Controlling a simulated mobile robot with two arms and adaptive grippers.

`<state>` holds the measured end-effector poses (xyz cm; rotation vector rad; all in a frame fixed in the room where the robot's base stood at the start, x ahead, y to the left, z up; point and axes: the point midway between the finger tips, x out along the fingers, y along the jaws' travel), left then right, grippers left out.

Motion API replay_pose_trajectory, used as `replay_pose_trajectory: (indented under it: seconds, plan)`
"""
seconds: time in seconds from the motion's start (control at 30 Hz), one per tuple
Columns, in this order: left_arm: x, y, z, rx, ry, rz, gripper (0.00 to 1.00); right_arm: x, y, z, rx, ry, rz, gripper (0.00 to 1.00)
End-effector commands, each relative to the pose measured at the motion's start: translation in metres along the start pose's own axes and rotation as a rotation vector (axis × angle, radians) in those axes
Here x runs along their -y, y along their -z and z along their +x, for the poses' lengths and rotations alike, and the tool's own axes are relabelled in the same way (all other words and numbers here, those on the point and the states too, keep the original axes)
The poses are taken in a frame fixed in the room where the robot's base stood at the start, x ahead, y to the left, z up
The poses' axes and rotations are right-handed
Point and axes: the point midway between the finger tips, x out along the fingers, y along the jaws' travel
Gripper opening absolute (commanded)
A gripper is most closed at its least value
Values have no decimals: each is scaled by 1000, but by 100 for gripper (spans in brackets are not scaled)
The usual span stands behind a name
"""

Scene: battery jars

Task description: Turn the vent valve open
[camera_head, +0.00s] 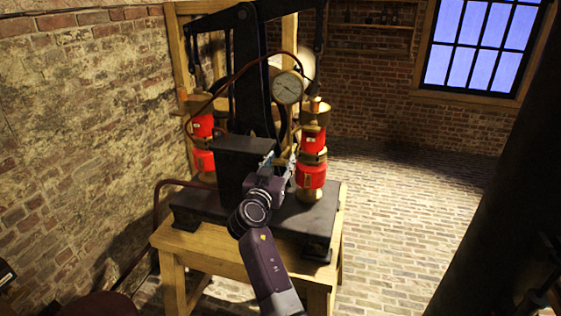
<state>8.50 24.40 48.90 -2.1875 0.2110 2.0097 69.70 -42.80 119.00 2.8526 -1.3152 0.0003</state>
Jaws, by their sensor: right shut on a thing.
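A black machine (247,70) with a dark block (243,163) at its front stands on a black base plate (195,206). My right gripper (279,163) reaches up from the bottom of the view to the right side of this block, left of the front red jars. Its fingers are shut on a small part there, which I take to be the vent valve. The gripper hides most of that part, so its angle cannot be read. My left gripper is not in view.
Red jars with brass fittings (311,175) stand close right of my gripper, and more red jars (203,126) stand at the left. A round gauge (288,87) is above. The wooden table (205,248) carries everything. Brick floor (410,220) at right is clear.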

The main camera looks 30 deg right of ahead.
Motion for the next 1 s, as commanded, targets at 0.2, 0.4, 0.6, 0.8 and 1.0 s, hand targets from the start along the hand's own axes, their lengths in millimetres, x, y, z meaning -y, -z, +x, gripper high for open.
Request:
replay_pose_trajectory:
  seconds: [0.2, 0.4, 0.6, 0.8, 1.0]
  plan:
    - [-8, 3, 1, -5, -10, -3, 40, 0, 0, 0, -1, 0, -7, 13]
    - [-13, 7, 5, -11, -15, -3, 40, 0, -1, 0, -1, 1, -66, 13]
    - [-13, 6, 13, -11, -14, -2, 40, 1, -1, 1, -3, 0, -200, 13]
    - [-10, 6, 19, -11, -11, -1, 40, 2, 0, 1, -4, 0, -382, 13]
    - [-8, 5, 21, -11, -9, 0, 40, 2, 1, 1, -4, -1, -573, 13]
